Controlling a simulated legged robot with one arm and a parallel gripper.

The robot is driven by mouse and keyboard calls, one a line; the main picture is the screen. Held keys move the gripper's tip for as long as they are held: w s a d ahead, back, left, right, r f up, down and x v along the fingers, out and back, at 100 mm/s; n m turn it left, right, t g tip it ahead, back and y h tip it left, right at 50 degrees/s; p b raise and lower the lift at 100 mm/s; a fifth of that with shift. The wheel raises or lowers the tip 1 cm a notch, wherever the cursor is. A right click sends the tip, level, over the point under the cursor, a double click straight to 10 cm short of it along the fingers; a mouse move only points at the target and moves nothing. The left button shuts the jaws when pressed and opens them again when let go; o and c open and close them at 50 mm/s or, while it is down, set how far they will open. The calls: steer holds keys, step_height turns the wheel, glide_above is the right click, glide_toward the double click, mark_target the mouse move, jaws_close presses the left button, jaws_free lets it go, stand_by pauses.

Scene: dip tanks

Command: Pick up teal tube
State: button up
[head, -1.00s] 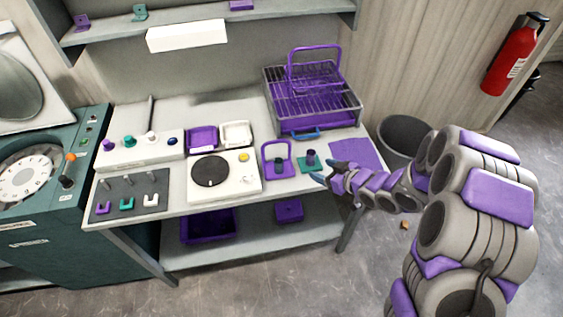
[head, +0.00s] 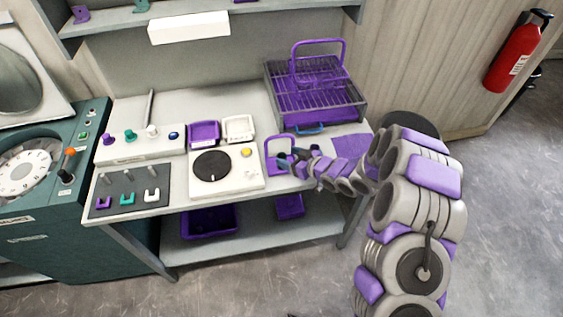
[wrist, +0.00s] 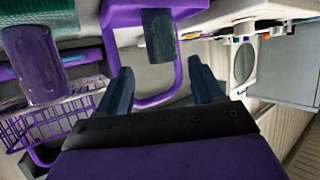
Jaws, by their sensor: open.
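The teal tube (wrist: 161,36) is dark teal and shows in the wrist view, attached to a purple base with a looped purple handle (wrist: 178,82). This view looks upside down. My gripper (wrist: 162,82) is open and empty, its two dark blue fingers spread. The tube appears between the finger lines but beyond the tips, and I see no contact. In the head view my gripper (head: 285,159) is at the purple looped holder (head: 267,155) on the bench and largely hides the tube.
A purple tube (wrist: 34,62) on a teal base stands beside it in the wrist view. A purple drying rack (head: 318,105) stands behind my gripper. A white hotplate-like unit (head: 226,185) is to the left, and a purple mat (head: 352,144) to the right.

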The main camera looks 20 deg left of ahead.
mark_target(279, 155)
steer(key=shift+w+a+f, duration=0.15)
steer(key=shift+a+f, duration=0.1)
steer(key=shift+a, duration=0.25)
steer(key=shift+w+a+f+b, duration=0.2)
steer(key=shift+a+f+b, duration=0.25)
steer(key=shift+a+f, duration=0.2)
steer(key=shift+x, duration=1.6)
steer(key=shift+s+d+r, duration=0.1)
steer(key=shift+d+r, duration=0.05)
steer(key=shift+d, duration=0.15)
steer(key=c, duration=0.6)
steer(key=shift+a, duration=0.2)
steer(key=c, duration=0.5)
